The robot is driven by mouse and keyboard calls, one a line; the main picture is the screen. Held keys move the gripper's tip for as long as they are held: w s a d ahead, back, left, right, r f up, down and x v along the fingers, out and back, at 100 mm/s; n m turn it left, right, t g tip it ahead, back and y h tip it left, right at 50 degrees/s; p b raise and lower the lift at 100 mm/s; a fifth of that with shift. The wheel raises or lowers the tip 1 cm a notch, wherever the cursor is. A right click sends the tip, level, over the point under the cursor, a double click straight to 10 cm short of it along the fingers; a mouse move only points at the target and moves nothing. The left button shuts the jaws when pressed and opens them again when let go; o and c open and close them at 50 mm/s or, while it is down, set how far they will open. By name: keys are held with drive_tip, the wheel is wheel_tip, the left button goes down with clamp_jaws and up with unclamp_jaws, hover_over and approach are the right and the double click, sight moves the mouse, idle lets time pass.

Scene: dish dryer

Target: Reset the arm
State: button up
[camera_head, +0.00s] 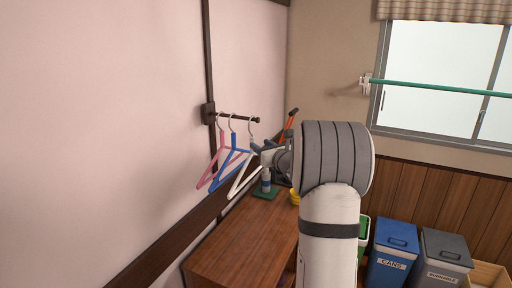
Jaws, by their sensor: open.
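My arm (331,215) rises from the bottom of the head view and bends at a thick grey joint. My gripper (262,150) extends left from that joint. It is open, small in the picture and partly hidden by my wrist. It is close to the white hanger (243,176) in the picture, but I cannot tell whether they touch. A blue hanger (227,163) and a pink hanger (211,172) hang to the left of the white one.
The hangers hang from a dark wall rod (238,117). A wooden cabinet (245,240) stands below, with a bottle (266,182) on a green base. A green pole (430,88) crosses the window. Bins (394,250) stand at the lower right.

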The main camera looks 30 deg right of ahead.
drive_tip(key=s+a+f+n+g+y, duration=0.1)
drive_tip(key=s+a+n+g+y, duration=0.15)
drive_tip(key=s+a+n, duration=0.5)
drive_tip(key=s+a+f+n+g+y, duration=0.15)
drive_tip(key=s+a+n+g, duration=0.3)
drive_tip(key=a, duration=0.65)
drive_tip(key=s+a+n+g+y, duration=0.3)
drive_tip(key=s+a+n, duration=0.35)
drive_tip(key=a, duration=0.25)
drive_tip(key=s+d+f+n+g+h, duration=0.1)
drive_tip(key=s+f+n+g+h, duration=0.1)
drive_tip(key=s+n, duration=0.6)
drive_tip(key=s+d+f+n+g+h, duration=0.1)
drive_tip(key=s+f+n+h, duration=0.4)
drive_tip(key=s, duration=0.8)
drive_tip(key=n+g+h, duration=0.1)
drive_tip(key=n, duration=0.2)
drive_tip(key=shift+f+n+g, duration=0.25)
drive_tip(key=shift+n+g, duration=0.1)
drive_tip(key=shift+g, duration=0.05)
drive_tip(key=shift+c, duration=0.5)
